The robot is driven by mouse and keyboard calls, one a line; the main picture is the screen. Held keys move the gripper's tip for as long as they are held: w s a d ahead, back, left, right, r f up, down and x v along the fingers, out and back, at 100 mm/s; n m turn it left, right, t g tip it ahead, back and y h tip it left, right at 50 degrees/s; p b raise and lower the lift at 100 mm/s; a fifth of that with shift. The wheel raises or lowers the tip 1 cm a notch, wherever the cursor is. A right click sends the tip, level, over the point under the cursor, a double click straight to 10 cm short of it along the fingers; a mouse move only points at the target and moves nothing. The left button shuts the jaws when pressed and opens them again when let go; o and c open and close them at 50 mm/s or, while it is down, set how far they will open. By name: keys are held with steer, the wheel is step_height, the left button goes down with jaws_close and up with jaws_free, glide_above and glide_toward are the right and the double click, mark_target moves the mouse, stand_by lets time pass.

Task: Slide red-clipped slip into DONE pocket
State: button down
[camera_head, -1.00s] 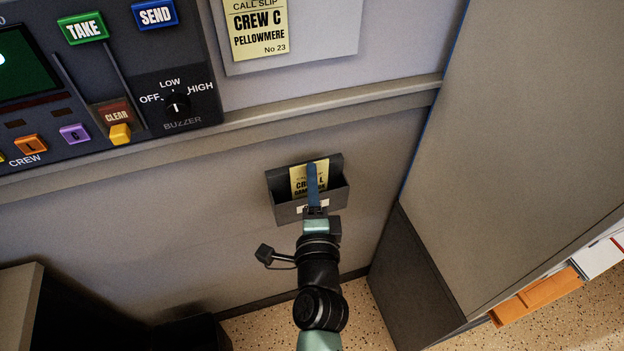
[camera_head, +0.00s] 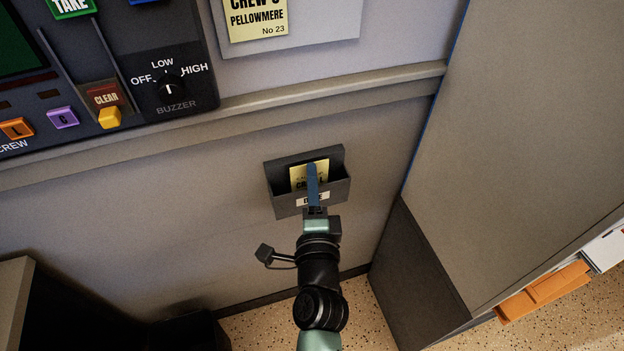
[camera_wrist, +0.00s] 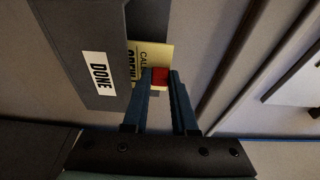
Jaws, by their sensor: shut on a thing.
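A pale yellow call slip (camera_head: 297,178) stands partly inside a dark grey wall pocket (camera_head: 282,203); its lower part is hidden behind the pocket's front. In the wrist view the pocket (camera_wrist: 96,25) carries a white DONE label (camera_wrist: 98,73). The slip (camera_wrist: 152,52) shows there with a red clip (camera_wrist: 160,77) at its edge. My gripper (camera_wrist: 159,73) is shut on the red clip, one blue finger on each side. In the head view my gripper (camera_head: 312,168) reaches up over the pocket front and covers part of the slip and label.
Above the pocket runs a wall ledge (camera_head: 330,88). A console with buttons and a buzzer knob (camera_head: 170,88) is at upper left. Another call slip (camera_head: 257,15) hangs on a board above. A tall cabinet (camera_head: 530,130) stands close on the right.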

steer(key=c, duration=0.6)
jaws_free()
steer(key=shift+s, duration=0.1)
steer(key=shift+s+d+b, duration=0.2)
steer(key=shift+s+b, duration=0.5)
steer(key=shift+s, duration=2.5)
steer(key=shift+s+d+b, duration=0.15)
steer(key=shift+s+b, duration=0.5)
steer(key=shift+s, duration=2.5)
steer(key=shift+r, duration=0.1)
